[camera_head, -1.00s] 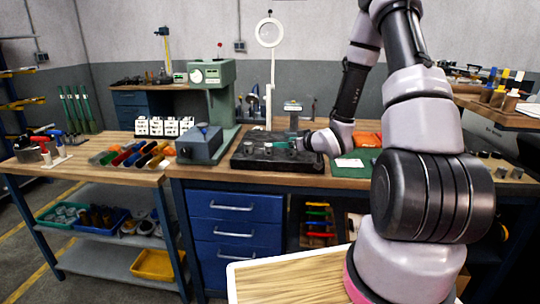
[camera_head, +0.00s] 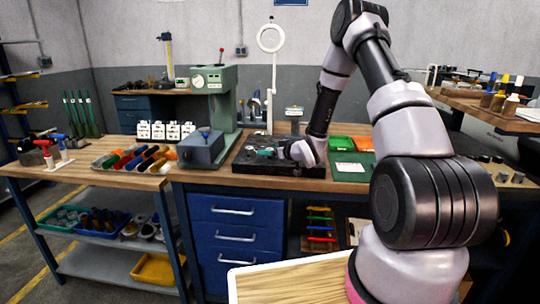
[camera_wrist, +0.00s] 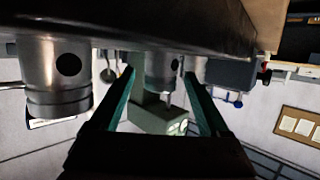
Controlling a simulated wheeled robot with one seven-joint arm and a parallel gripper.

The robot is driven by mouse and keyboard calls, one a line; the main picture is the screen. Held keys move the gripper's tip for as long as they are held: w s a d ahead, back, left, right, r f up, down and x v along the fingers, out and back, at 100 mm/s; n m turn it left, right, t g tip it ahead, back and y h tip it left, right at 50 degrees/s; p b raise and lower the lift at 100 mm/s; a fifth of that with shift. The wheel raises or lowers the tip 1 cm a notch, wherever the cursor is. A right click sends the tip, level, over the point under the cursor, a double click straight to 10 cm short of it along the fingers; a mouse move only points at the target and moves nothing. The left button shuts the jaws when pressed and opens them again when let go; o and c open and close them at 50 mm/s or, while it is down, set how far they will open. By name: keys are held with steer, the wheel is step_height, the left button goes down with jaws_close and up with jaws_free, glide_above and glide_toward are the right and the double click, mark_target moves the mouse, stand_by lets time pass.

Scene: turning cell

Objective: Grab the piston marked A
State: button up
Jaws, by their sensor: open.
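A black tray (camera_head: 252,167) stands on the wooden bench in the head view, with small metal pieces on it, partly hidden by my arm. My gripper (camera_head: 268,152) is low over the tray. The wrist view looks upside down, with the dark tray surface at the top. There the teal fingers of my gripper (camera_wrist: 162,105) are open. A metal piston (camera_wrist: 161,70) shows between them, farther off. A larger piston (camera_wrist: 50,78) with a dark round hole stands to the left, outside the fingers. Another metal piece is partly hidden behind the right finger. No letter A is readable on any piston.
A grey box-shaped device (camera_head: 201,150) and a green press (camera_head: 213,95) stand left of the tray. A green bin (camera_head: 341,143) and a green mat (camera_head: 345,177) lie to its right. A ring lamp (camera_head: 271,40) rises behind.

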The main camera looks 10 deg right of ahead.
steer(key=shift+w, duration=0.1)
jaws_close()
steer(key=shift+r, duration=0.1)
